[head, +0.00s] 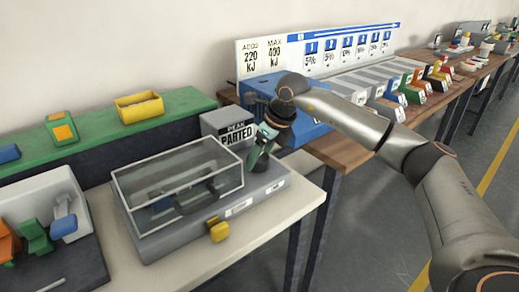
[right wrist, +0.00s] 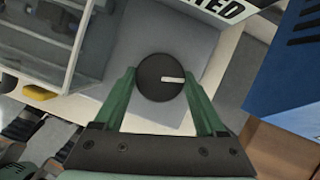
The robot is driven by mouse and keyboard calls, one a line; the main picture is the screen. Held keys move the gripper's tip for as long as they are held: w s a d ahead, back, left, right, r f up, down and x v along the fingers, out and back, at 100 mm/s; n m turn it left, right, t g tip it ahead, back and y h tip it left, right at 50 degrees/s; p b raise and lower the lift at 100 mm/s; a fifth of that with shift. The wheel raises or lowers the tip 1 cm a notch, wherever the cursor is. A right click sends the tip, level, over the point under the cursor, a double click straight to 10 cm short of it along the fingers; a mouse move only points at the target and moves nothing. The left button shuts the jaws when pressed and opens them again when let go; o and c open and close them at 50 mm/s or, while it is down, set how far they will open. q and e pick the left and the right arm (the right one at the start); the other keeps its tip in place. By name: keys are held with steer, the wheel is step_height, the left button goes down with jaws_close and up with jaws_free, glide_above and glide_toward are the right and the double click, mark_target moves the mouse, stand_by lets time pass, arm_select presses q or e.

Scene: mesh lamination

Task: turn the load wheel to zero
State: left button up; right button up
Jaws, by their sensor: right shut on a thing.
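The load wheel (right wrist: 152,72) is a round black knob with a white pointer line. In the right wrist view the pointer points to the right, tilted very slightly. It sits on the grey top of the tester (head: 265,192), right of its clear cover. My right gripper (right wrist: 159,76) has its two green fingers closed on either side of the wheel. No zero mark can be made out. My left gripper is not in view.
The clear cover (head: 175,180) with a dark handle is close left of my right gripper. A yellow block (head: 218,230) is at the tester's front. A blue box (head: 310,130) stands close behind on the wooden bench. A green shelf (head: 90,125) holds a yellow tray (head: 139,107).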

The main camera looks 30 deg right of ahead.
steer(key=n+y+p, duration=0.1)
steer(key=n+p, duration=0.1)
steer(key=n+g+y+p, duration=0.1)
steer(key=n, duration=0.2)
steer(key=shift+w+d+r+n+p, duration=0.1)
steer(key=shift+w+r+n+p, duration=0.1)
steer(key=shift+n+p, duration=0.15)
steer(key=shift+n+g+p, duration=0.4)
steer(key=shift+n+p, duration=0.05)
steer(key=shift+n, duration=0.4)
steer(key=shift+n+g+y+p, duration=0.3)
steer(key=shift+n, duration=0.6)
steer(key=shift+w+f+n, duration=0.1)
steer(key=shift+n, duration=0.3)
steer(key=shift+n+g, duration=0.5)
steer(key=shift+n, duration=0.4)
steer(key=shift+w+f+n+g, duration=0.1)
steer(key=shift+n+g, duration=0.4)
steer(key=shift+n, duration=1.1)
